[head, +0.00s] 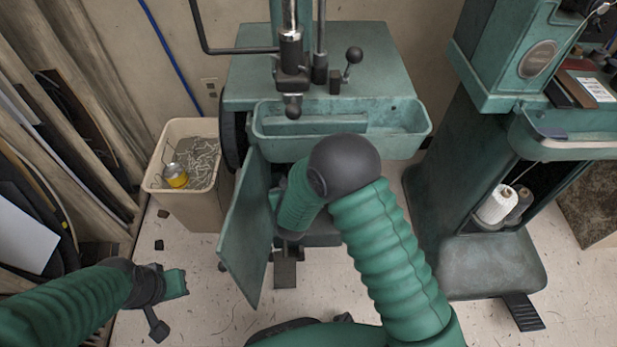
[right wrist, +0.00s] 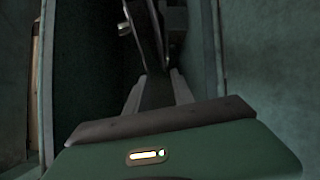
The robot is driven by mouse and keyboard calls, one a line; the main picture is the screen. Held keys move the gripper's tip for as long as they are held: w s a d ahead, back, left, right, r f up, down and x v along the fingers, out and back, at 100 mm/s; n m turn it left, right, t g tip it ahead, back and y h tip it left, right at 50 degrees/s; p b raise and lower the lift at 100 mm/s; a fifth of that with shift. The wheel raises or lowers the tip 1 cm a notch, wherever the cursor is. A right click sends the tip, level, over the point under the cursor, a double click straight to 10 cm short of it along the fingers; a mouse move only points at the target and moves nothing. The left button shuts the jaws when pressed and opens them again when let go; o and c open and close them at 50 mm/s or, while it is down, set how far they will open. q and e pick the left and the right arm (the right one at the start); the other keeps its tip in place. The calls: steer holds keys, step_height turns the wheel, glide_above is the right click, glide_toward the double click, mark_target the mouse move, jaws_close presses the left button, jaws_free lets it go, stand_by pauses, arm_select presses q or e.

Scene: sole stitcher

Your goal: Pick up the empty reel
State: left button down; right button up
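No reel that I can clearly call empty shows. My right arm bends down into the open cabinet of the green machine (head: 310,75), behind its open door (head: 246,232). The arm and door hide my right gripper in the head view. In the right wrist view my right gripper (right wrist: 158,88) is inside the dark cabinet, among dark metal parts (right wrist: 150,25). Whether its fingers touch or hold anything is too dark to tell. My left gripper (head: 172,303) is open and empty above the floor at lower left.
A beige bin (head: 190,207) holding scraps and a yellow can (head: 176,176) stands left of the machine. A second green machine (head: 480,265) at right holds a white thread spool (head: 497,205) and a grey one (head: 521,203). Boards (head: 60,110) lean at far left.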

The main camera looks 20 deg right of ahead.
steer(key=w+d+f+h+b, duration=0.1)
steer(key=w+d+f+b, duration=0.1)
steer(key=w, duration=0.1)
steer(key=w+d+f+h+b, duration=0.1)
steer(key=w+d+f, duration=0.1)
steer(key=w, duration=0.1)
steer(key=w+d+f+t+b, duration=0.1)
steer(key=w+d+f+b, duration=0.1)
steer(key=w+f, duration=0.1)
steer(key=shift+w+h+b, duration=0.2)
steer(key=shift+h+b, duration=0.15)
steer(key=shift+h, duration=0.05)
steer(key=b+x, duration=0.4)
steer(key=x, duration=0.1)
steer(key=shift+f, duration=0.15)
steer(key=shift+w, duration=0.2)
steer(key=shift+r, duration=0.25)
jaws_close()
